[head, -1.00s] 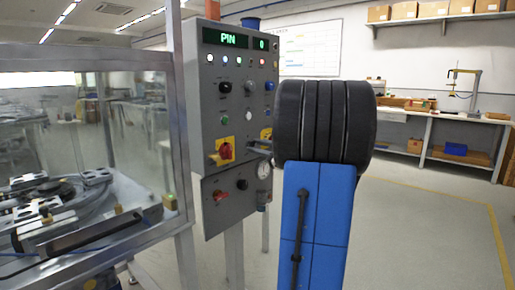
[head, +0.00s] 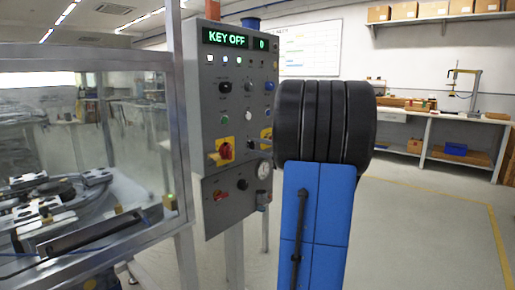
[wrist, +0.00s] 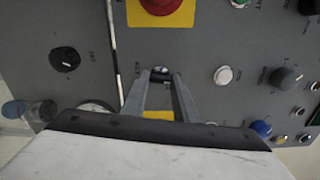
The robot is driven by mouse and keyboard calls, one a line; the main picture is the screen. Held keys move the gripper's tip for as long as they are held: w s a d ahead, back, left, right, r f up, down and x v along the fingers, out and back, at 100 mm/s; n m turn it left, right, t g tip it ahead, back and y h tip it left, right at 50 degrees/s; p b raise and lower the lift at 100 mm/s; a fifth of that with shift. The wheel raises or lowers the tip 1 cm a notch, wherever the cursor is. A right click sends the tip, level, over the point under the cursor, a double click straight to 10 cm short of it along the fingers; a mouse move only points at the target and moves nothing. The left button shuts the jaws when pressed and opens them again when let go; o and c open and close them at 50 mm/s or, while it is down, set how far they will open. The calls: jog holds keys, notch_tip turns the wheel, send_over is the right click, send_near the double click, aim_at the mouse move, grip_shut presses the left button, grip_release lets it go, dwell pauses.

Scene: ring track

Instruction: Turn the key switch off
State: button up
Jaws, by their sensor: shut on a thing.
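The key switch (wrist: 160,72) shows in the wrist view as a small dark and metallic piece on the grey panel, largely covered by my fingertips. My gripper (wrist: 161,78) is shut on it, its two grey fingers converging at the panel face. In the head view the grey control panel (head: 212,110) stands left of centre, and its display (head: 226,38) reads "KEY OFF" and "0". My blue and black arm hides my gripper and the key switch there for the most part.
A white button (wrist: 223,76), knobs and a gauge (head: 264,170) are close by. A glazed machine enclosure (head: 80,130) stands left. Floor at right is clear.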

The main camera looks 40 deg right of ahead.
jog(key=shift+f+n, duration=0.1)
jog(key=shift+n, duration=0.5)
jog(key=o, duration=1.1)
jog(key=shift+c, duration=0.2)
jog(key=shift+s, duration=0.1)
jog(key=s+d, duration=0.1)
jog(key=s, duration=1.6)
jog(key=shift+s+d, duration=0.15)
jog(key=shift+d, duration=0.05)
